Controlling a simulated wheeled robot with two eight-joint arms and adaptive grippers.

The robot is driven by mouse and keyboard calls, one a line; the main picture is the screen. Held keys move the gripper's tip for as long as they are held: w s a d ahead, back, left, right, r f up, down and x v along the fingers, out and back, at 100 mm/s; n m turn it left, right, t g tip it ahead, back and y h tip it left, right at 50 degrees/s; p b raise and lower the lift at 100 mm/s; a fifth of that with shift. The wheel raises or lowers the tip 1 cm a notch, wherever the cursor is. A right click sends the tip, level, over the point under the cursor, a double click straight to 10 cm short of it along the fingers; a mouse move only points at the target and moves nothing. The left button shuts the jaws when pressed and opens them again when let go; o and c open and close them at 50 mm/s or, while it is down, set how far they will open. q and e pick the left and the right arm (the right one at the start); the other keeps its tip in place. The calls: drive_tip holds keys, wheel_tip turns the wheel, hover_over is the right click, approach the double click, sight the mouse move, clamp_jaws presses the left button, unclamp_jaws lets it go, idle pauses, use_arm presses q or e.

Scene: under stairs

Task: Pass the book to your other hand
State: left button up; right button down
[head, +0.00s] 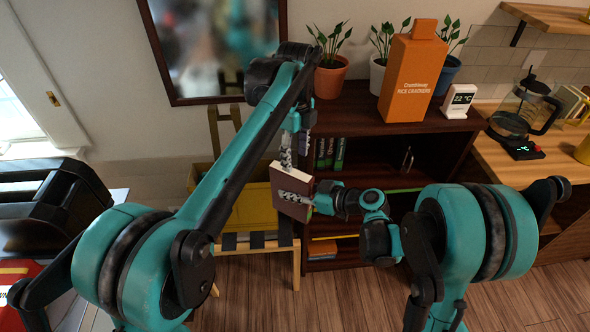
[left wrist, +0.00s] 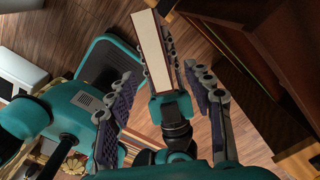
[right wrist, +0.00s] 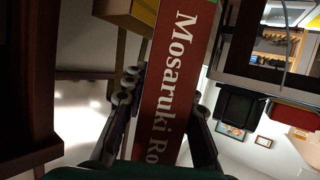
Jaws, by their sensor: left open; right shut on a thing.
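The book (head: 287,183) is dark reddish-brown with pale page edges. It is held in the air in front of the dark shelf unit. My right gripper (head: 294,198) is shut on the book from the right and below. In the right wrist view the book's spine (right wrist: 172,90) with white lettering stands between my right gripper's fingers. My left gripper (head: 295,150) is open above the book, pointing down. In the left wrist view the pale page edge of the book (left wrist: 152,55) lies between my left gripper's spread fingers (left wrist: 165,85).
The dark shelf unit (head: 385,113) stands just behind, with an orange cracker box (head: 412,78), potted plants (head: 331,75) and a small clock (head: 459,101) on top. A yellow bin (head: 252,208) on a wooden stand is behind the book. A coffee press (head: 524,108) stands on the right counter.

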sight(295, 171)
use_arm(q)
wheel_tip(295, 171, down, 8)
drive_tip(key=shift+f, duration=0.2)
clamp_jaws()
use_arm(e)
drive_tip(key=c, duration=1.1)
unclamp_jaws()
drive_tip(key=shift+c, duration=0.2)
drive_tip(key=shift+d, duration=0.1)
